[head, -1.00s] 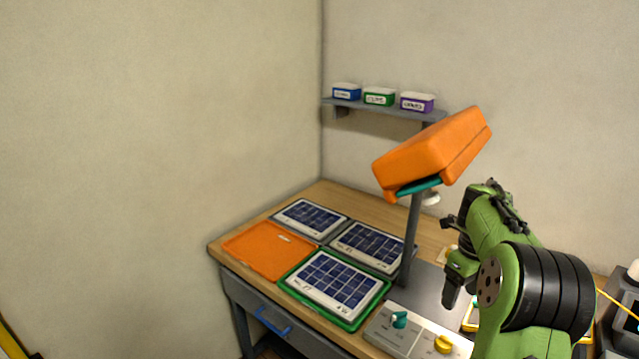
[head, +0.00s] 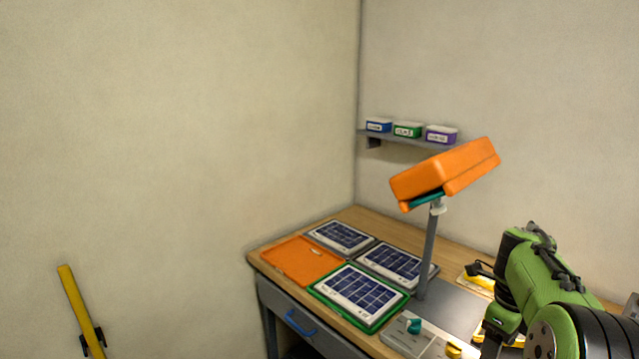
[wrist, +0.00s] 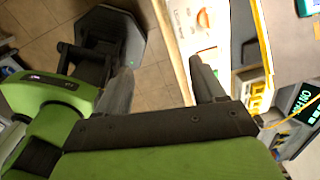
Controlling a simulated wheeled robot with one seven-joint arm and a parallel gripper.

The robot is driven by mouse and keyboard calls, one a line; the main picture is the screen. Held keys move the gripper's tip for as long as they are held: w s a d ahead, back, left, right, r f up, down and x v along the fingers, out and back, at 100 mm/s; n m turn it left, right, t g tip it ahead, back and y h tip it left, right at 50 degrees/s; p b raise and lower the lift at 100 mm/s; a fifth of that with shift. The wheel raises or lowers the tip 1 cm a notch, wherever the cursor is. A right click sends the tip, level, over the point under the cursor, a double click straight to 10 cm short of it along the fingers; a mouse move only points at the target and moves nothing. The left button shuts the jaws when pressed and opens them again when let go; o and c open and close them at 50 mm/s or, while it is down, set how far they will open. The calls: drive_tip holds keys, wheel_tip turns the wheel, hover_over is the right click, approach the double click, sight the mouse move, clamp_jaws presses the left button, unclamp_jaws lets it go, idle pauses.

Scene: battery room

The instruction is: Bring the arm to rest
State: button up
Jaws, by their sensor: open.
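My green arm shows at the right of the head view, bent in front of the bench. My gripper shows in the wrist view (wrist: 160,85), with its two dark fingers spread apart and nothing between them. The floor and the light edge of a bench lie beyond the fingers. In the head view the fingers are mostly hidden or cut off behind the arm at the lower right.
A wooden bench (head: 357,216) carries several solar panels, an orange panel (head: 301,262) and a control box with knobs (head: 408,336). An orange lamp (head: 447,172) stands over it. A shelf (head: 408,139) holds three small boxes.

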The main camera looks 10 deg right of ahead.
drive_tip(key=s+a+r+n+t, duration=0.1)
drive_tip(key=s+a+r+n, duration=0.15)
drive_tip(key=a+n, duration=0.25)
drive_tip(key=s+a+r+n+t+h, duration=0.1)
drive_tip(key=s+a+r+n, duration=0.15)
drive_tip(key=a+n, duration=0.3)
drive_tip(key=s+a+r+n+t, duration=0.1)
drive_tip(key=s+a+r+n, duration=0.1)
drive_tip(key=s+a+n, duration=0.3)
drive_tip(key=s+a+f+n+t+y, duration=0.1)
drive_tip(key=s+a+f+n+t, duration=0.1)
drive_tip(key=s+a+n, duration=0.6)
drive_tip(key=s+f+n, duration=0.1)
drive_tip(key=n, duration=0.5)
drive_tip(key=shift+s+f+n+y, duration=0.2)
drive_tip(key=shift+s+n+y, duration=0.1)
drive_tip(key=shift+s+n, duration=0.05)
drive_tip(key=shift+d, duration=0.15)
